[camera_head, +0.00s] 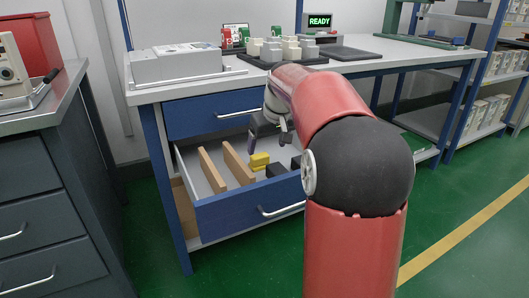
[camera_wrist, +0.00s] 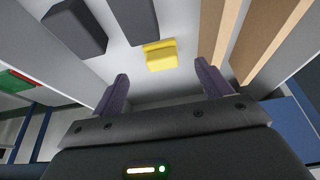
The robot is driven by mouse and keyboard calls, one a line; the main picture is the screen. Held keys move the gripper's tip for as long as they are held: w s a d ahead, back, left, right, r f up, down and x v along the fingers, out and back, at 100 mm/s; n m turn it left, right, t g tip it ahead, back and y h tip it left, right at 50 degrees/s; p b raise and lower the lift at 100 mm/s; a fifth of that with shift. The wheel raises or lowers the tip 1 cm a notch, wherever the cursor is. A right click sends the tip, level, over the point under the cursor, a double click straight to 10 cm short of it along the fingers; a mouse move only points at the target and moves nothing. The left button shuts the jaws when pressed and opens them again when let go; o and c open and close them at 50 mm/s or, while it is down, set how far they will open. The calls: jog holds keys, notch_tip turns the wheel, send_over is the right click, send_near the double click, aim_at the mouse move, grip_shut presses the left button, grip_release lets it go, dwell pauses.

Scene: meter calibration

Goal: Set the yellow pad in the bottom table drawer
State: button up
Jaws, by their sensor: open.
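The yellow pad (camera_head: 259,160) is a small stepped block inside the open bottom drawer (camera_head: 240,213) of the table. It appears to rest on the drawer floor, to the right of two wooden dividers. In the wrist view the yellow pad (camera_wrist: 161,58) lies beyond my fingertips, close to a dark block. My gripper (camera_wrist: 162,72) is open and empty, with a clear gap between each finger and the pad. In the head view my gripper (camera_head: 268,141) hangs over the drawer, above the pad, partly hidden by my arm.
Wooden dividers (camera_head: 238,164) stand in the drawer on the left. Dark blocks (camera_wrist: 75,28) lie near the pad. The upper drawer (camera_head: 205,114) is shut. The tabletop holds a grey case (camera_head: 175,65), a tray of pale blocks (camera_head: 285,50) and a READY display (camera_head: 319,21).

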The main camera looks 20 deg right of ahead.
jog(key=v, duration=0.4)
dwell(0.4)
jog(key=shift+t+h, duration=0.3)
jog(key=s+a+r+p, duration=0.1)
jog(key=s+a, duration=0.2)
jog(key=s, duration=0.1)
jog(key=s+a+r+p, duration=0.1)
jog(key=s+a+p, duration=0.1)
jog(key=s+a, duration=0.1)
jog(key=s+a+r+p, duration=0.1)
jog(key=s+a, duration=0.3)
jog(key=s, duration=0.1)
jog(key=shift+s+r, duration=0.25)
jog(key=shift+r, duration=0.1)
jog(key=s+a+f+p, duration=0.2)
jog(key=s, duration=0.5)
jog(key=s+a+f+p, duration=0.2)
jog(key=s+a+f, duration=0.1)
jog(key=s, duration=0.5)
jog(key=shift+s+f+t, duration=0.25)
jog(key=shift+s+t, duration=0.05)
